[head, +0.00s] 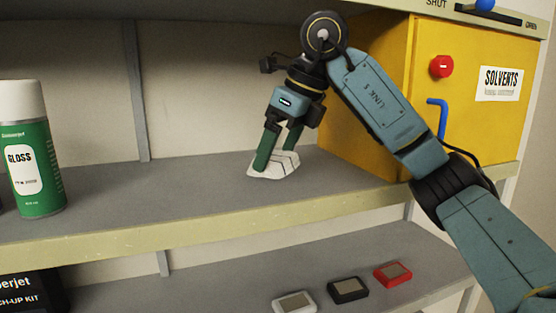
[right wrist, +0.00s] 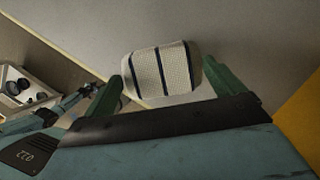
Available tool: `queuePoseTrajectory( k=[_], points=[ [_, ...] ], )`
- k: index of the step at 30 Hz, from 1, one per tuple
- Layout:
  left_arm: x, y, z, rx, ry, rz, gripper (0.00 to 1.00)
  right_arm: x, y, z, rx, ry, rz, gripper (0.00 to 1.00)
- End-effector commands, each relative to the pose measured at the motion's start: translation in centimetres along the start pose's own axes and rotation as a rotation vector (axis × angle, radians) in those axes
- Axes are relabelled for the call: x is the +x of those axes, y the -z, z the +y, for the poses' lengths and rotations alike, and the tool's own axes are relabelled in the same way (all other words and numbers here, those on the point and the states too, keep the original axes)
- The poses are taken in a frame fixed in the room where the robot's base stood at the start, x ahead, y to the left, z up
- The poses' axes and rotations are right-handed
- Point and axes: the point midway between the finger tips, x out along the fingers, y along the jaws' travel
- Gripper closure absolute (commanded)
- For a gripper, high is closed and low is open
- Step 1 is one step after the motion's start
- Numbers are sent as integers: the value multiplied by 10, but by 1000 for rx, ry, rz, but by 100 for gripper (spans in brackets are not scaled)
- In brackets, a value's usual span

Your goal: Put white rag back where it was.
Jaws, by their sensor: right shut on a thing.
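The white rag (head: 275,168) with dark stripes is at the upper shelf's surface, in the middle of the head view. My right gripper (head: 273,158) reaches down over it, with green fingers on either side. In the right wrist view the rag (right wrist: 162,72) lies between the tips of the right gripper (right wrist: 167,85), which is shut on it. The rag looks at or very near the shelf (head: 180,190); I cannot tell whether it still bears on it.
A green GLOSS spray can (head: 35,160) stands at the left. A yellow SOLVENTS cabinet (head: 375,110) stands close at the right. The lower shelf holds white (head: 294,302), black (head: 347,289) and red (head: 392,273) small boxes. The upper shelf between can and rag is clear.

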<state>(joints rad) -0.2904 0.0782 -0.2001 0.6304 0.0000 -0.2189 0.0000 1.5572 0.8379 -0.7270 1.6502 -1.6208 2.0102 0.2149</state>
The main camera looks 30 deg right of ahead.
Motion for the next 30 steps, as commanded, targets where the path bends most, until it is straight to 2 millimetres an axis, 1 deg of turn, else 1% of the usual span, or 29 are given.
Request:
queuePoseTrajectory(
  k=[2,10,13,19,20,21,30],
  points=[
    [-1,-2,-1,0,1,-3,53,3,-2,0,0,0,0,24],
    [-4,-14,0,1,0,-22,53,29,10,0,0,-2,2,24],
    [-4,-16,0,1,-1,-26,53,33,12,0,1,0,0,24],
    [-4,-15,0,1,-1,-26,53,34,12,0,1,0,1,24],
    [-4,-15,0,1,-1,-26,53,34,12,0,1,0,1,5],
    [-4,-15,0,1,-1,-26,53,34,12,0,1,0,1,0],
    [-3,-14,0,1,0,-24,53,31,12,0,1,0,-1,0]
  ],
)
